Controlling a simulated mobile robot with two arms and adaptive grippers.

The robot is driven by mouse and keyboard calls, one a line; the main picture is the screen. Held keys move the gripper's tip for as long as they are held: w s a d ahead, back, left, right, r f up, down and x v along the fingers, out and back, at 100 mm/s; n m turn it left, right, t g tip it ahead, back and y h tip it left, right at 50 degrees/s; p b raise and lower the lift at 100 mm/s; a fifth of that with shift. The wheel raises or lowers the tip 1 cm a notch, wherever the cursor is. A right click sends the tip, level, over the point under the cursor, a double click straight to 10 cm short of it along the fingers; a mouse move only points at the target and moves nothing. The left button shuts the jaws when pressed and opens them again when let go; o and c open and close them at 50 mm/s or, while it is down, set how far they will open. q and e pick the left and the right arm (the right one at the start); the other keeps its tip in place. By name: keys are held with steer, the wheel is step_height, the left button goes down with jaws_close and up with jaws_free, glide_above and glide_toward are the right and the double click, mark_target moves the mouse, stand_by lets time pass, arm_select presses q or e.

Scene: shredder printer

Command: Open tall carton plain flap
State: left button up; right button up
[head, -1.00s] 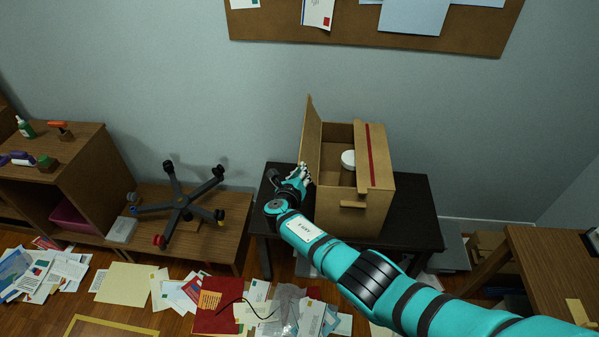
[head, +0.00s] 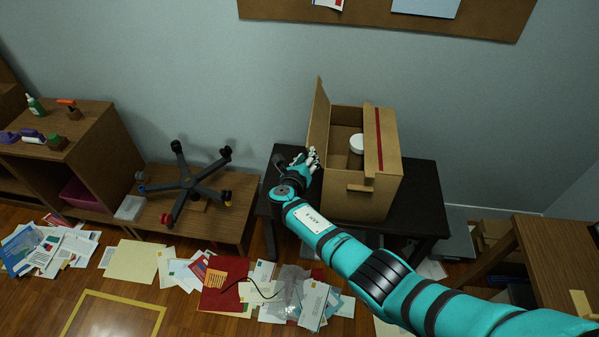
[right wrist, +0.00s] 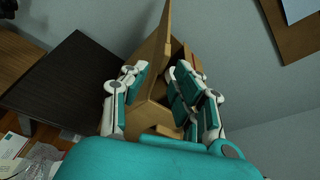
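The tall carton (head: 360,200) stands on a dark table, its top open. Its plain flap (head: 319,117) stands upright along the left side. The flap with a red stripe (head: 381,140) lies over the right part of the top. A white round-topped object (head: 357,144) shows inside. My right gripper (head: 312,158) is at the carton's left side, close to the base of the plain flap. In the right wrist view the fingers (right wrist: 164,88) are spread apart, with the carton's edge and plain flap (right wrist: 176,40) beyond them. Contact cannot be told. My left gripper is out of view.
The dark table (head: 425,190) has bare room left and right of the carton. A low wooden unit (head: 225,220) with an upturned chair base (head: 188,185) stands to the left. Papers litter the floor. A wooden desk (head: 565,250) is at the right.

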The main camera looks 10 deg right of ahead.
steer(key=v, duration=1)
steer(key=shift+d, duration=0.1)
steer(key=s+d+f+m+g+y+b, duration=0.1)
steer(key=s+d+f+m+g, duration=0.2)
steer(key=s+f, duration=0.6)
steer(key=s+d+f+m+g+y+b, duration=0.15)
steer(key=s+f+m, duration=0.4)
steer(key=f, duration=0.75)
steer(key=s+d+f+m+g+y, duration=0.15)
steer(key=s+f+m+g, duration=0.35)
steer(key=f, duration=0.6)
steer(key=s+d+f+m+g, duration=0.1)
steer(key=s+d+f+m, duration=0.2)
steer(key=s, duration=0.8)
steer(key=s+d+f+m+g+y+b, duration=0.1)
steer(key=s+d+f+m, duration=0.3)
steer(key=s+f+m, duration=0.3)
steer(key=s+d+f+m+g+y+b, duration=0.1)
steer(key=s+d+f+m, duration=0.2)
steer(key=s+m, duration=0.7)
steer(key=s+f, duration=0.2)
steer(key=s, duration=0.4)
steer(key=shift+d+m, duration=0.2)
steer(key=shift+m, duration=0.15)
steer(key=shift+s, duration=0.1)
